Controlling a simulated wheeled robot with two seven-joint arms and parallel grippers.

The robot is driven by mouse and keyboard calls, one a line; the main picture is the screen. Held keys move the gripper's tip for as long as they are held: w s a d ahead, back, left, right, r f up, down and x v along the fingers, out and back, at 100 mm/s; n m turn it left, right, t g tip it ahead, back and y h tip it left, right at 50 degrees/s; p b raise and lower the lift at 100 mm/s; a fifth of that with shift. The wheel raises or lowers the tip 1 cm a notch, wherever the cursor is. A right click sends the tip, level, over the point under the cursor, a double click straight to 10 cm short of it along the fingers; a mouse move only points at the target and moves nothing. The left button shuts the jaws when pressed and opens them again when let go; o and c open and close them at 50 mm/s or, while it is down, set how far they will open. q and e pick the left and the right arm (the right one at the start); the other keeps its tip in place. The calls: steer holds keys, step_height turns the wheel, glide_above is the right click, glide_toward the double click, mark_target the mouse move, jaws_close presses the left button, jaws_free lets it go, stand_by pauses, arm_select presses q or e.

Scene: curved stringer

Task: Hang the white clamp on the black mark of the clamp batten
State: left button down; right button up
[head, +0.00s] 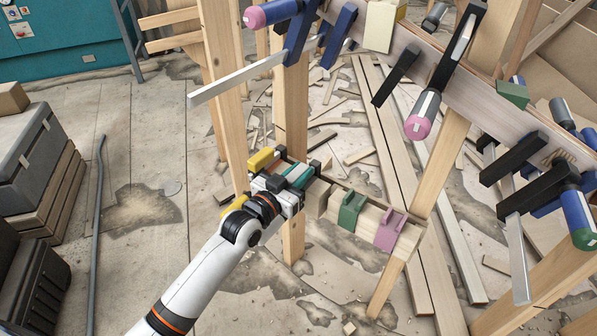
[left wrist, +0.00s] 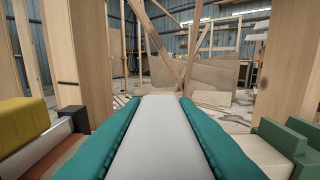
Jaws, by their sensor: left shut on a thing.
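My left gripper (head: 298,177) is at the clamp batten (head: 373,214), near its left end. It is shut on a piece with a flat white top between two teal strips, which seems to be the white clamp (left wrist: 158,140) in the left wrist view. In the head view my gripper largely hides it. A yellow clamp (head: 262,158) sits to the left of the gripper; green (head: 351,209) and pink (head: 389,229) clamps sit on the batten to its right. I cannot make out the black mark. My right gripper is not in view.
A long plank (head: 460,88) with several black and blue clamps crosses the upper right. Upright wooden posts (head: 219,75) stand close behind the gripper. Offcuts litter the floor. A grey case (head: 28,165) stands at the left; the floor between is mostly clear.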

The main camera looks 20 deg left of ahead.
arm_select(q)
steer(key=shift+r, duration=0.1)
steer(key=c, duration=1.1)
jaws_free()
steer(key=shift+f, duration=0.2)
steer(key=shift+s+a, duration=0.1)
steer(key=shift+s, duration=0.15)
steer(key=p+v, duration=0.1)
steer(key=v, duration=1)
steer(key=shift+s+a+r, duration=0.15)
steer(key=shift+s+r, duration=0.05)
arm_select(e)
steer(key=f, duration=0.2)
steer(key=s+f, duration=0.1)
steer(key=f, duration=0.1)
